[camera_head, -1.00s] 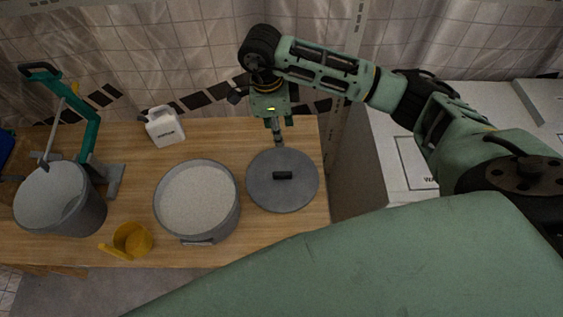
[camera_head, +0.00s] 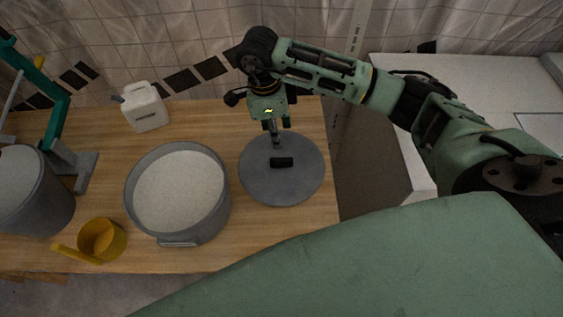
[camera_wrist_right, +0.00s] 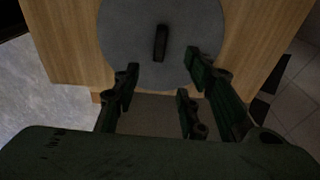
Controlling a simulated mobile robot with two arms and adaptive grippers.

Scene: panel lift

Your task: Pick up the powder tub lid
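The powder tub lid (camera_head: 300,186) is a flat grey disc with a short black bar handle (camera_head: 282,162). It lies flat on the wooden table near the right edge, beside the open tub (camera_head: 200,236) of white powder. In the right wrist view the lid (camera_wrist_right: 120,35) shows at the top with its handle (camera_wrist_right: 160,43) upright in the picture. My right gripper (camera_head: 274,135) is over the far part of the lid, just behind the handle in the picture. In the right wrist view its fingers (camera_wrist_right: 160,82) are spread and empty, apart from the handle. My left gripper is not in view.
A white jug (camera_head: 146,110) stands behind the tub, a yellow scoop (camera_head: 103,240) in front of it to the left. A grey bucket (camera_head: 45,205) and green stand (camera_head: 55,115) are at far left. White boxes (camera_head: 470,85) stand right of the table (camera_head: 310,225).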

